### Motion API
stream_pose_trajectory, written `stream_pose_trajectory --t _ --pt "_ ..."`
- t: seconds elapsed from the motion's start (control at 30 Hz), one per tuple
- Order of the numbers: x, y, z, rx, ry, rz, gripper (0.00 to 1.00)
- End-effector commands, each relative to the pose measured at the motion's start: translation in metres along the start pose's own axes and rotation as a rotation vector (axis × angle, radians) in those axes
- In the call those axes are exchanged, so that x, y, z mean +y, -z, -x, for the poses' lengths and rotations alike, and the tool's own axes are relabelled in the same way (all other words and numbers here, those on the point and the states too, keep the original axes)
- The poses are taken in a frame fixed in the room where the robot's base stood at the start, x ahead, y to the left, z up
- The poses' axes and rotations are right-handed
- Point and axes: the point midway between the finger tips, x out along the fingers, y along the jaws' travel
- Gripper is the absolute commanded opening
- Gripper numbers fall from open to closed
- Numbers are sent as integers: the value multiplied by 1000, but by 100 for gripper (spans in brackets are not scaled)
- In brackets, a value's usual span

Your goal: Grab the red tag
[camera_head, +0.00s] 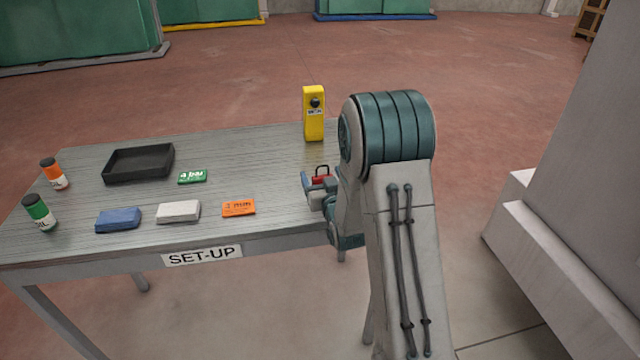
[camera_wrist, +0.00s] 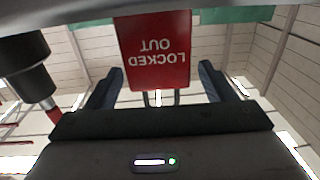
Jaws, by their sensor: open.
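The red tag (camera_head: 321,179) is partly visible at the right end of the set-up table, with a dark loop above it. It is partly hidden by my gripper (camera_head: 312,186) in the head view. In the wrist view the red tag (camera_wrist: 155,62) reads "LOCKED OUT" upside down and lies between the two fingertips of my gripper (camera_wrist: 163,72). My gripper is open, with a gap on each side of the tag. I cannot tell how deep the tag sits between the fingers.
The table (camera_head: 80,245) also bears a yellow device (camera_head: 314,120), a black tray (camera_head: 110,177), a green card (camera_head: 192,177), an orange card (camera_head: 239,208), a white block (camera_head: 178,211), a blue block (camera_head: 118,220) and two bottles (camera_head: 40,213). A grey machine (camera_head: 600,190) stands at the right.

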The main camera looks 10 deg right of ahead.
Motion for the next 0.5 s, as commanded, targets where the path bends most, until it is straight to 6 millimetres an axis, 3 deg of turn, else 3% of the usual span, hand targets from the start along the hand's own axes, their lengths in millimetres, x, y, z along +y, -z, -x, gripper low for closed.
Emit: stream_pose_trajectory --t 0.13,0.37,0.4,0.5 --pt "0 0 -13 -1 0 0 76" --pt "0 -1 -14 -1 0 0 76" --pt "0 -1 -14 -1 0 0 74" --pt "0 -1 -14 -1 0 0 46"
